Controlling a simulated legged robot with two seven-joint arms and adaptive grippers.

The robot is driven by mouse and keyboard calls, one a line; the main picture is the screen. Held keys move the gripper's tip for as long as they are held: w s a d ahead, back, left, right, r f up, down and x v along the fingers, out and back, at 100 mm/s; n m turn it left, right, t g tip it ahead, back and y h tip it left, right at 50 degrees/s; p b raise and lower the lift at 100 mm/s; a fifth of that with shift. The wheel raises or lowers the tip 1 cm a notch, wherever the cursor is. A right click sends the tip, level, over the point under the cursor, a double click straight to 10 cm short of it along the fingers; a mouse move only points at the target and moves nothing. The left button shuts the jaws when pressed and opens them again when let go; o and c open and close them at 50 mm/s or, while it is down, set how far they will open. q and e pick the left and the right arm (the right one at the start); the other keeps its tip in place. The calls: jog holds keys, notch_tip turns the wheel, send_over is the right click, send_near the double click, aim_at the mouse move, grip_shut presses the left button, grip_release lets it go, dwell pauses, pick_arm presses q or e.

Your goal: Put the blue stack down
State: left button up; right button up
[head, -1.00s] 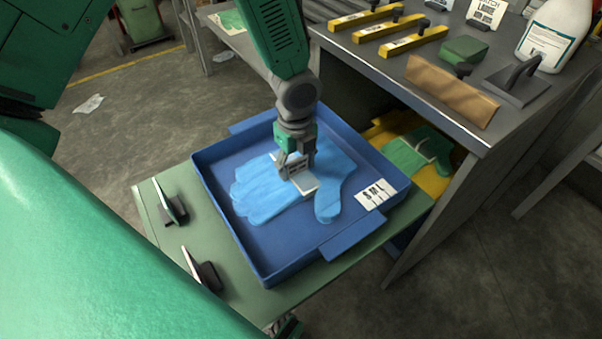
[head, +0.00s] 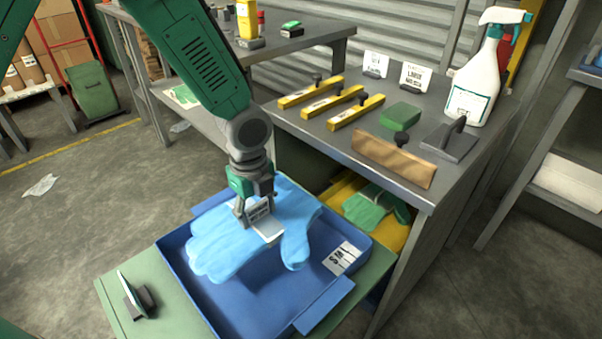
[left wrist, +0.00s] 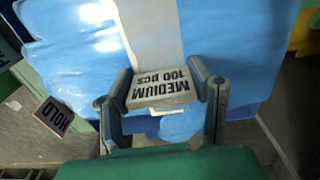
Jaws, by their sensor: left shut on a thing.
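The blue stack (head: 225,246) is a glove-shaped pile with a pale band around it. My left gripper (head: 258,215) is shut on the band's block at the middle of the stack. In the left wrist view the fingers (left wrist: 165,92) close on both sides of a block marked MEDIUM 100 PCS (left wrist: 162,86), and the stack (left wrist: 75,75) spreads behind it. The stack hangs roughly level above the blue tray (head: 325,300) and hides part of its far rim. The exact gap below is hard to tell. My right gripper is out of view.
The tray sits on a green board (head: 130,315) with a dark-based upright plate (head: 138,297). A card (head: 342,258) with size letters lies in the tray. A yellow tray (head: 392,232) with green gloves (head: 375,207) is under the grey bench (head: 320,135), close on the right.

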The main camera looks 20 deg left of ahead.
aim_at(263, 230)
pick_arm(q)
jog(key=shift+d+r, duration=0.1)
jog(key=shift+r, duration=0.15)
jog(key=n, duration=0.1)
jog(key=d+n, duration=0.1)
jog(key=n, duration=0.1)
jog(key=shift+s+r+p, duration=0.35)
jog(key=shift+s+r, duration=0.05)
jog(key=n, duration=0.2)
jog(key=s+d+n, duration=0.1)
jog(key=n, duration=0.1)
jog(key=r+n+p, duration=0.1)
jog(key=n, duration=0.1)
jog(key=shift+s+d+r+n, duration=0.1)
jog(key=shift+s+d+n, duration=0.15)
jog(key=shift+n, duration=0.15)
jog(key=n, duration=0.2)
jog(key=s+n+p, duration=0.1)
jog(key=n, duration=0.1)
jog(key=d+r+n, duration=0.1)
jog(key=n, duration=0.1)
jog(key=shift+s+n, duration=0.15)
jog(key=shift+n, duration=0.15)
jog(key=n, duration=0.2)
jog(key=s+n, duration=0.1)
jog(key=n, duration=0.1)
jog(key=d+n+p, duration=0.1)
jog(key=n, duration=0.1)
jog(key=shift+s+r, duration=0.15)
jog(key=shift+r, duration=0.25)
